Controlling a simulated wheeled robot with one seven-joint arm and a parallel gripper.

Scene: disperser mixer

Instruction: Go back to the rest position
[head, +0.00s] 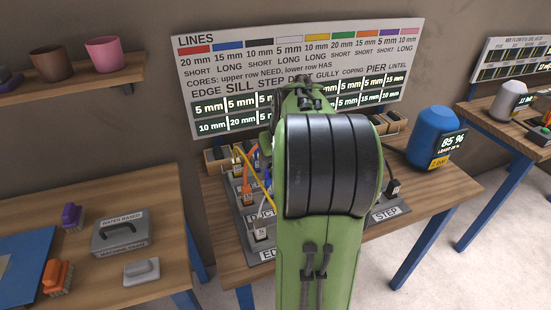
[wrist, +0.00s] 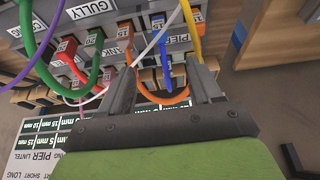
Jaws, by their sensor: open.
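My gripper (wrist: 163,82) shows in the wrist view with its two grey fingers apart. An orange cable (wrist: 158,97) shows between the fingers; I cannot tell how near it is to them. Several other cables in green, white, blue and yellow plug into the grey labelled blocks of a panel ahead. In the head view my green arm with its black joint covers the middle of the panel (head: 238,222) and hides the gripper. Orange, blue and yellow cables (head: 266,190) show to the left of the arm.
A sign headed LINES (head: 250,50) hangs behind the panel. A blue container (head: 432,135) reading 85 % stands right of the arm. A left table holds a grey case (head: 120,233) and brushes. A shelf (head: 75,78) with pots is at upper left. Floor shows at right.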

